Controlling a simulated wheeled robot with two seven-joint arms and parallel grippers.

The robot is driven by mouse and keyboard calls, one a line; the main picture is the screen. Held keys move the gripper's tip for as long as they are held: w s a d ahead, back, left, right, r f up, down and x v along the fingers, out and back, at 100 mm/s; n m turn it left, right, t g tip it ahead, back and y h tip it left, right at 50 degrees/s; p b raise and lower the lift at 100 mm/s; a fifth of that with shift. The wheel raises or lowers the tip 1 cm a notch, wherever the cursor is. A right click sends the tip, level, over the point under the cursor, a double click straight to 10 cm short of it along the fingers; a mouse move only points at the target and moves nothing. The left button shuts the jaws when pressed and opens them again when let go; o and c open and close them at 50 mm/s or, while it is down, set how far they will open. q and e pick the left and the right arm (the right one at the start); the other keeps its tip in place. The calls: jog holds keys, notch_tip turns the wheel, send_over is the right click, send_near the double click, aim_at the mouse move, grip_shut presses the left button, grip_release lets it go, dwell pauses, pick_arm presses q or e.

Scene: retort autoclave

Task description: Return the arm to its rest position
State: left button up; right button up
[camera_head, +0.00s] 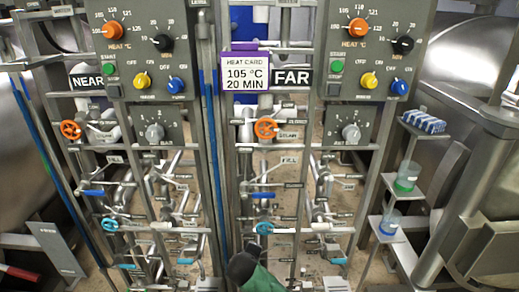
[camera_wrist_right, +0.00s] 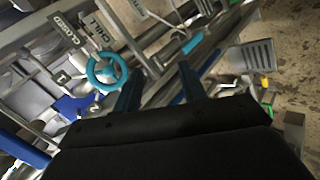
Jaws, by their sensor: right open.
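My right arm (camera_head: 252,272) shows at the bottom centre of the head view as a black and green part, just below the far panel's cyan handwheel (camera_head: 264,228). Its fingertips cannot be made out there. In the right wrist view my right gripper (camera_wrist_right: 158,80) has its two dark fingers apart with nothing between them. A cyan handwheel (camera_wrist_right: 106,72) lies just left of the fingers in that view, apart from them. My left gripper is not in view.
Two control panels marked NEAR (camera_head: 87,80) and FAR (camera_head: 292,77) stand above crowded pipes and valves, with orange handwheels (camera_head: 265,128). A heat card (camera_head: 245,74) hangs between them. Shelves at right hold a blue packet (camera_head: 424,121) and cups (camera_head: 406,178). Steel vessels flank both sides.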

jog(key=s+d+r+m+g+y, duration=0.25)
jog(key=s+d+m, duration=0.2)
jog(key=s, duration=0.55)
jog(key=s+d+r+m+g+y, duration=0.1)
jog(key=s+d+r+m, duration=0.4)
jog(key=s, duration=0.4)
jog(key=s+d+f+g, duration=0.1)
jog(key=s+d+f, duration=0.1)
jog(key=s, duration=0.5)
jog(key=s+d+f+m+g, duration=0.1)
jog(key=s+d+f, duration=0.2)
jog(key=s+f, duration=0.2)
jog(key=s+d+f+g, duration=0.2)
jog(key=s+f, duration=0.1)
jog(key=s, duration=0.5)
jog(key=shift+s+d+f, duration=0.25)
jog(key=shift+s+d, duration=0.05)
jog(key=shift+m, duration=0.25)
dwell(0.7)
